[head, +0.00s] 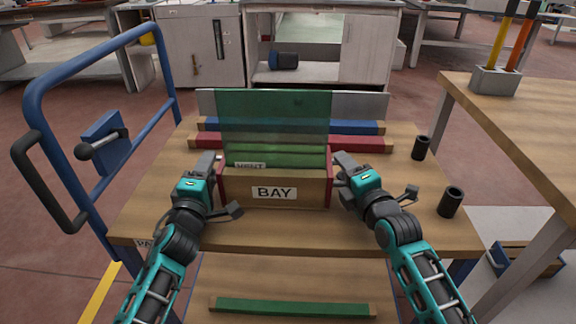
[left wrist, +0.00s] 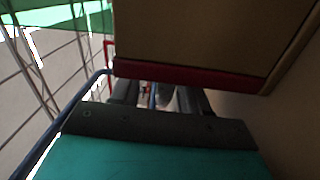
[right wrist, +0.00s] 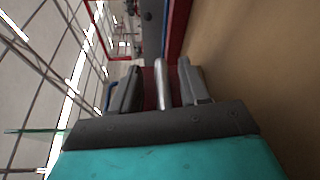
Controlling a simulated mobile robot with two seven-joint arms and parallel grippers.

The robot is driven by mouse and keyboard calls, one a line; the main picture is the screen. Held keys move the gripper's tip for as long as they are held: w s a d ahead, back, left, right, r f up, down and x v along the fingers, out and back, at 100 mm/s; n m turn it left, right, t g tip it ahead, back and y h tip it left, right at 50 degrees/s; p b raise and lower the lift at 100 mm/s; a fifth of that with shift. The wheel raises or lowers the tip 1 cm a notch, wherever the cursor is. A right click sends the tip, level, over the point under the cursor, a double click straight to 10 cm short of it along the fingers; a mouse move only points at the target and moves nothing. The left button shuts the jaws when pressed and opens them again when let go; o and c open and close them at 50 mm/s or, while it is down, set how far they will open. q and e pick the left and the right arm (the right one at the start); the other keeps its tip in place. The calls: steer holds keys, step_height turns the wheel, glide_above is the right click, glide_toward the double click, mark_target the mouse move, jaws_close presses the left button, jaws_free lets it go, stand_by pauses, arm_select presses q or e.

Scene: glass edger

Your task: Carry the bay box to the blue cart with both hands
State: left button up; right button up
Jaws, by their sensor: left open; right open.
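The bay box (head: 236,188) is a wooden box with a "BAY" label on its front and red end walls. It stands upright on the wooden top (head: 150,200) beside the blue tubular frame, with green glass panes (head: 275,115) standing in it. My left gripper (head: 217,168) is open at the box's left end. My right gripper (head: 337,167) is open at its right end. In the left wrist view the box (left wrist: 210,35) looms above the fingers. In the right wrist view a silver bar (right wrist: 161,85) shows between the fingers; I cannot tell what it belongs to.
A blue tubular frame with a handle (head: 40,90) rises at the left. Blue and red strips (head: 370,143) lie behind the box. Two dark cups (head: 450,202) stand at the right. A wooden table (head: 500,100) is further right. A green strip (head: 290,307) lies in front, lower down.

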arm_select(q)
steer(key=s, duration=0.8)
steer(key=s+a, duration=0.1)
steer(key=s, duration=0.3)
steer(key=shift+f, duration=0.3)
arm_select(e)
steer(key=shift+r, duration=0.1)
steer(key=v, duration=1.2)
steer(key=shift+d, duration=0.1)
